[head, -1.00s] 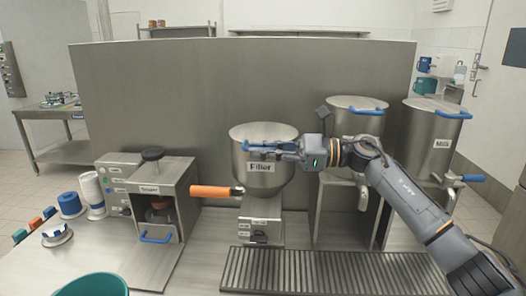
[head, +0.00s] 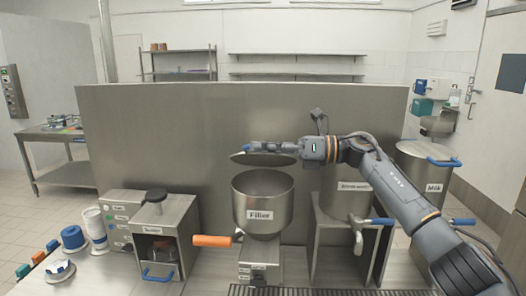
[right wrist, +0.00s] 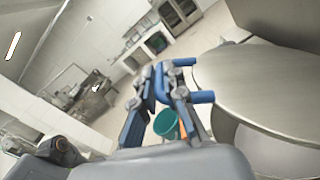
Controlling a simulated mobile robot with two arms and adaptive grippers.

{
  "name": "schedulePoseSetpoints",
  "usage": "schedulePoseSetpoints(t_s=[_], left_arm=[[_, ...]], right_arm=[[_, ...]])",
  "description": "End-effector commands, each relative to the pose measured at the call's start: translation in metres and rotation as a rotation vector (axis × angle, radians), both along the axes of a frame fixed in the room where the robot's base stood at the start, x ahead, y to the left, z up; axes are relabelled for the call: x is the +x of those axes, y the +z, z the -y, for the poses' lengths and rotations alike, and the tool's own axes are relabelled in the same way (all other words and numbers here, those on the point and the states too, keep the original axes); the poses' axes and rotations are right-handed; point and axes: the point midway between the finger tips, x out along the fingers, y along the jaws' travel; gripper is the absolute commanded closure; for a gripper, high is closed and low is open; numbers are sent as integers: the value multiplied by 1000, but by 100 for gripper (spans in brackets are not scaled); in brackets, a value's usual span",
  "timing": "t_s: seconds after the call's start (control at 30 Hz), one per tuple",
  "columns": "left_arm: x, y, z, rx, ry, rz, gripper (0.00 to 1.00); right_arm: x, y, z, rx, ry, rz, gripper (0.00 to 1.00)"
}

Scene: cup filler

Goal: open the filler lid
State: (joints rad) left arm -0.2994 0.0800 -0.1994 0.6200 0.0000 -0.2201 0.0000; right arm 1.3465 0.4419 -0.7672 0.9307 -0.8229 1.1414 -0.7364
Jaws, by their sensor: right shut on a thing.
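The filler (head: 262,220) is a round steel bowl on a stand, labelled "Filler", and its top is open. Its round steel lid (head: 265,160) is up above the bowl, clear of the rim, and roughly level in the head view. My right gripper (head: 262,147) is over the lid and shut on its blue handle. In the right wrist view my right gripper (right wrist: 165,85) is at the blue handle (right wrist: 202,97), with the lid (right wrist: 265,88) filling the right side. The gripper hides part of the handle. My left gripper is not in view.
A tamper machine (head: 160,232) stands left of the filler, with an orange handle (head: 212,241) between them. The steel Milk container (head: 424,175) and another container (head: 345,200) stand to the right. A tall steel panel (head: 150,140) rises behind. A drain grate (head: 320,291) lies in front.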

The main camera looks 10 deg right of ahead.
Motion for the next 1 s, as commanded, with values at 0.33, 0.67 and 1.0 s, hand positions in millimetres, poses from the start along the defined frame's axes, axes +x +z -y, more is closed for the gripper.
schedulePoseSetpoints(t_s=[0.33,0.67,1.0], left_arm=[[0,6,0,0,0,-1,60],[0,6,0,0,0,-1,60],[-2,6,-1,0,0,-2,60]], right_arm=[[4,6,1,8,0,-33,100],[4,6,1,7,0,-32,67],[4,5,3,6,-1,-31,66]])
